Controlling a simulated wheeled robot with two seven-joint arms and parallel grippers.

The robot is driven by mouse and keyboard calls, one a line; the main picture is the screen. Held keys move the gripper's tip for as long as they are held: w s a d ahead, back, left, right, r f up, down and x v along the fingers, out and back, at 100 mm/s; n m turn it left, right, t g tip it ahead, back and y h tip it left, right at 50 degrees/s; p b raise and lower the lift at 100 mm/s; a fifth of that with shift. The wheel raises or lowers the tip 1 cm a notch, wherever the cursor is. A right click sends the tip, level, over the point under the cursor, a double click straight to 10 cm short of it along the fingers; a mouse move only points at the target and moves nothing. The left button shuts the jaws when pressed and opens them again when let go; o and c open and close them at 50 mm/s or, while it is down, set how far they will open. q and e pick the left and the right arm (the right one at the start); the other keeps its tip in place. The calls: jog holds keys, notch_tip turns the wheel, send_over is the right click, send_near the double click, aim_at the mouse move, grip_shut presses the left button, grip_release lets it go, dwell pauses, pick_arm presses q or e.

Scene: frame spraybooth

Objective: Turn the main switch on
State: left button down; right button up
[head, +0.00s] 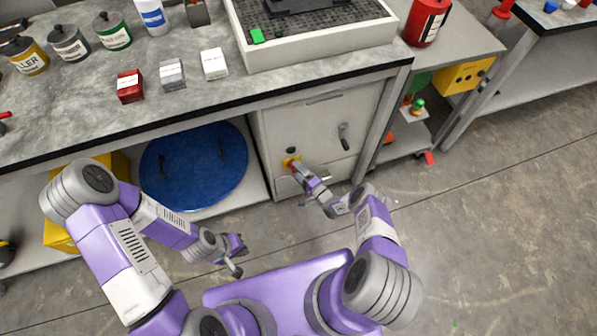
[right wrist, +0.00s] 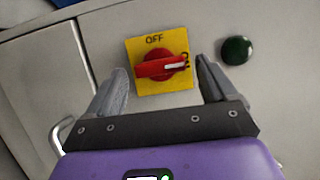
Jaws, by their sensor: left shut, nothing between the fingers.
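The main switch is a red rotary knob (right wrist: 160,66) on a yellow plate (right wrist: 133,47) marked OFF at the top. Its bar lies nearly horizontal in the right wrist view, with the white mark pointing right toward a partly legible label. In the head view the yellow plate (head: 287,160) is on the grey cabinet front (head: 318,122), partly covered by my gripper. My right gripper (head: 296,170) is open at the switch, with one finger on each side of the knob (right wrist: 163,80); contact cannot be told. My left gripper (head: 236,256) is shut and empty, low and away from the cabinet.
A dark green round lamp (right wrist: 237,50) is beside the switch plate. The workbench (head: 190,105) overhangs above. A blue round lid (head: 193,165) stands left on the lower shelf. Floor to the right is clear.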

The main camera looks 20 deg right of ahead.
jog(key=p+v, duration=0.1)
jog(key=v, duration=0.6)
jog(key=shift+s+p, duration=0.25)
jog(key=shift+p, duration=0.05)
jog(key=shift+d, duration=0.15)
jog(key=w+a+r+n+g+h+p, duration=0.1)
jog(key=a+r+n+g+h+p, duration=0.25)
jog(key=r+g, duration=0.35)
jog(key=s+a+r+n+g+p, duration=0.2)
jog(key=s+a+r+n+g, duration=0.1)
jog(key=s+r, duration=0.5)
jog(key=s+a+r+n+g+p, duration=0.2)
jog(key=s+a+r+n+g, duration=0.2)
jog(key=s, duration=1)
notch_tip(320, 180, up, 5)
jog(key=shift+s+a+f+g, duration=0.15)
jog(key=shift+s+g, duration=0.1)
jog(key=shift+g, duration=0.75)
